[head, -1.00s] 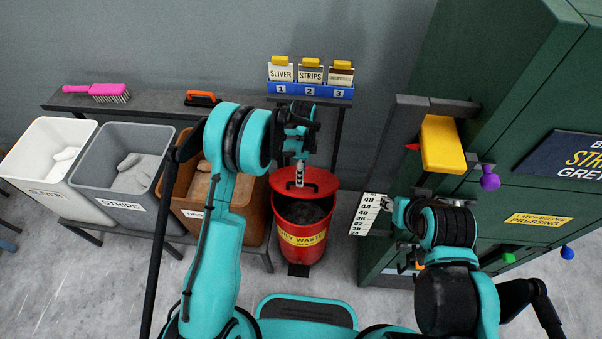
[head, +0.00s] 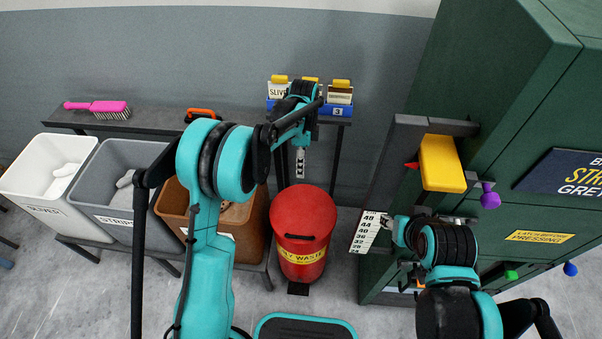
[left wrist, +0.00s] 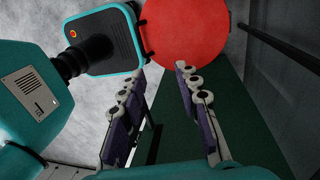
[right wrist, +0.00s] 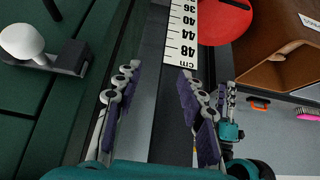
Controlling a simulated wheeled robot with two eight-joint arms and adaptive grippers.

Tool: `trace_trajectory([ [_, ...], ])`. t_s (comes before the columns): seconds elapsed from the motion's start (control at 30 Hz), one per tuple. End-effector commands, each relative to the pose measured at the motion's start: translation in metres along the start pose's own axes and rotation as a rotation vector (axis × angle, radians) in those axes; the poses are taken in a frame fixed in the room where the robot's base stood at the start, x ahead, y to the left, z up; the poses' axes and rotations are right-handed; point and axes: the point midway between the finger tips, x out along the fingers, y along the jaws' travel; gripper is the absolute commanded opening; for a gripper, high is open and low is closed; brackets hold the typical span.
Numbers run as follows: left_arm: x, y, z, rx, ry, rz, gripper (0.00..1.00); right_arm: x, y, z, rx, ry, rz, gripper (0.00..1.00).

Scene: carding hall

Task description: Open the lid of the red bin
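The red bin (head: 303,262) stands on the floor with a yellow waste label on its front. Its round red lid (head: 303,211) lies shut over the top, with a dark handle at the front edge. The lid also shows as a red disc in the left wrist view (left wrist: 185,30). My left gripper (head: 300,168) hangs behind and above the lid, apart from it; its fingers are spread and empty in the left wrist view. My right gripper (right wrist: 157,75) is open and empty, near a white centimetre scale (right wrist: 186,30) beside the green machine.
White, grey and brown bins (head: 172,212) stand on a low rack at left. The green machine (head: 480,90) with a yellow block (head: 441,163) bounds the right side.

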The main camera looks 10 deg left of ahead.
Motion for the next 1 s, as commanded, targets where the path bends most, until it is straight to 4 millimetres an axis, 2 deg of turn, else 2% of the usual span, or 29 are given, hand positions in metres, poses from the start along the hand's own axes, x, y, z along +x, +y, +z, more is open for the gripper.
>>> trace_trajectory([
  [0.63, -0.007, 0.004, 0.002, -0.023, 0.002, -0.011, 0.33, 0.001, 0.000, 0.001, 0.000, 0.000, 0.000, 0.40],
  [0.77, -0.028, 0.019, 0.012, -0.128, 0.015, -0.064, 0.33, 0.004, 0.000, 0.003, 0.000, 0.000, 0.000, 0.40],
  [1.0, -0.075, 0.077, 0.042, -0.483, 0.092, -0.238, 0.33, 0.011, 0.000, 0.008, 0.000, 0.000, 0.000, 0.40],
])
